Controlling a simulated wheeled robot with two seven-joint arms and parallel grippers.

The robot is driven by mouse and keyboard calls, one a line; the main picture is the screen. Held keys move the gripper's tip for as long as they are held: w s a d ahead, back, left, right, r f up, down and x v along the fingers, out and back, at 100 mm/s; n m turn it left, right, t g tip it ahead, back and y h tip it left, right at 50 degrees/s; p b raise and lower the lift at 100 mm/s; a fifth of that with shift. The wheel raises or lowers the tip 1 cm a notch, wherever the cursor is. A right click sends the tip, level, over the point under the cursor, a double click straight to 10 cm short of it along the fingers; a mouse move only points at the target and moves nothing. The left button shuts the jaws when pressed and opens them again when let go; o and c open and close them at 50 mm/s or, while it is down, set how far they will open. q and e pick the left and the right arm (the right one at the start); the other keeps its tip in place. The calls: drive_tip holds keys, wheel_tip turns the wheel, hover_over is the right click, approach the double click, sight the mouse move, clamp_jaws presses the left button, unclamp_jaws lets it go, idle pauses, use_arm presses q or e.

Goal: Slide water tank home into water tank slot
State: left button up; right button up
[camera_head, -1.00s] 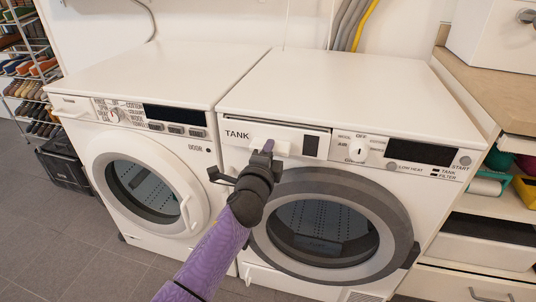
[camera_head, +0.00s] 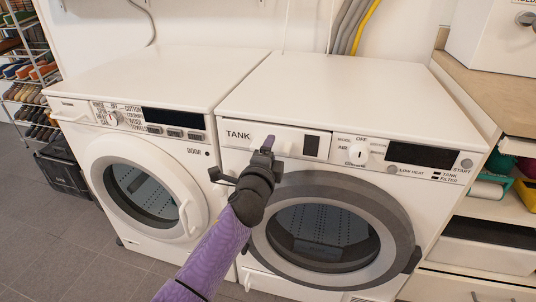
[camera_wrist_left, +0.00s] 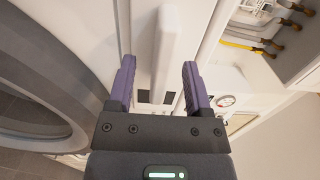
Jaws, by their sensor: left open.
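The water tank (camera_head: 313,133) is the white drawer front marked TANK at the upper left of the right-hand machine. Its front looks about flush with the panel around it, so the water tank slot is covered and its inside is hidden. My left gripper (camera_head: 266,146) is in front of the tank's handle and partly hides it. In the left wrist view my left gripper (camera_wrist_left: 158,85) is open, with purple fingers on either side of the pale handle (camera_wrist_left: 176,35) and a gap visible beside it. My right gripper is not in view.
The right machine has a round grey-rimmed door (camera_head: 330,232) below the tank and a knob (camera_head: 357,153) to its right. A second white machine (camera_head: 150,165) stands on the left. A wooden-topped counter (camera_head: 495,95) is on the right.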

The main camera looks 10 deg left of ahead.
use_arm(q)
drive_tip(key=s+p, duration=0.4)
drive_tip(key=s, duration=0.5)
drive_tip(key=shift+s, duration=0.35)
drive_tip(key=shift+a, duration=0.1)
